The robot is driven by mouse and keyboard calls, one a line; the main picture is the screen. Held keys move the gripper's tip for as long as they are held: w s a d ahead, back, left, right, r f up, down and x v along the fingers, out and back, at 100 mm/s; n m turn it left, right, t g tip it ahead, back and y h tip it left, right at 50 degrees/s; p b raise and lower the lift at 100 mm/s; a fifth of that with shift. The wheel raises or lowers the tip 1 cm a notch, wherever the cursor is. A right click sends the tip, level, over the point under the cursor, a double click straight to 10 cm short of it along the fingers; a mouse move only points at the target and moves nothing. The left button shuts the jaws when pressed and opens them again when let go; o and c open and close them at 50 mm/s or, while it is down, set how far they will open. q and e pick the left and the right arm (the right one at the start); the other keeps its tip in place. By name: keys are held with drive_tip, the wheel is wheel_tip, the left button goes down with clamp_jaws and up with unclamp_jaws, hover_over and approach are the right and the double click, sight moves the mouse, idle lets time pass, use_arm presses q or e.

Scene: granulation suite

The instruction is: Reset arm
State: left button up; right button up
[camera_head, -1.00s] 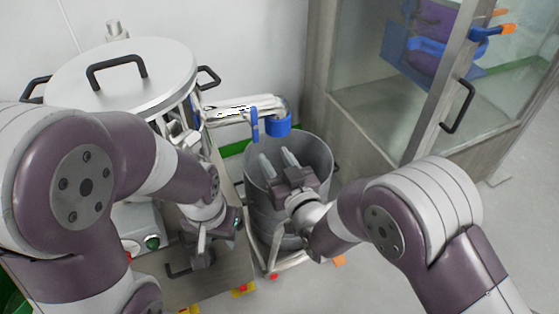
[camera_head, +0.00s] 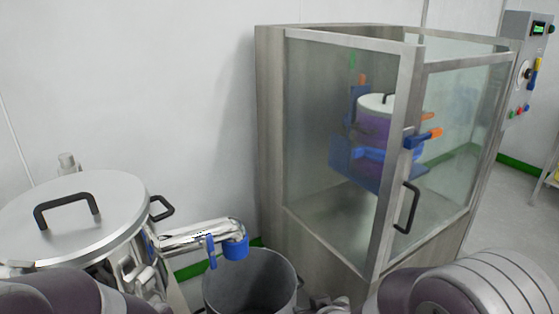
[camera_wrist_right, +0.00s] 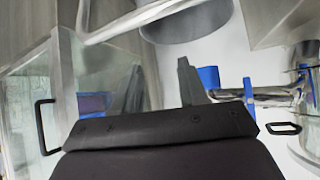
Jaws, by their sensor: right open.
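In the head view only rounded parts of my two arms show, along the bottom edge. My left gripper is out of view. My right gripper (camera_wrist_right: 160,88) shows in the right wrist view with its two fingers apart and nothing between them. Beyond the fingers is the grey metal bin (camera_wrist_right: 188,24), which also stands open-topped at the bottom of the head view (camera_head: 225,282). The fingers look apart from it. The shiny discharge pipe (camera_head: 195,236) with blue clamps (camera_head: 236,246) ends just above and behind the bin.
A glass-walled cabinet (camera_head: 300,150) with a black door handle (camera_head: 407,207) looks closed and holds a purple vessel (camera_head: 372,132). A lidded round machine (camera_head: 75,215) stands at left. A control panel (camera_head: 527,75) is at far right. Floor shows behind the cabinet.

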drive_tip(key=s+d+r+m+g+h+p, duration=0.1)
drive_tip(key=s+d+m+g+h+p, duration=0.15)
drive_tip(key=s+d+g, duration=0.85)
use_arm(q)
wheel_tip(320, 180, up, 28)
drive_tip(key=p, duration=2.5)
use_arm(e)
drive_tip(key=s+r+t, duration=0.1)
drive_tip(key=r, duration=1.2)
drive_tip(key=s+d+r+t, duration=0.1)
drive_tip(key=s+r+t, duration=0.1)
drive_tip(key=r, duration=1)
drive_tip(key=shift+s+r+m, duration=0.3)
drive_tip(key=shift+r+m, duration=0.05)
drive_tip(key=shift+r, duration=0.05)
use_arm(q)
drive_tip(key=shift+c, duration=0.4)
use_arm(e)
drive_tip(key=shift+d+h, duration=0.1)
drive_tip(key=shift+h, duration=0.15)
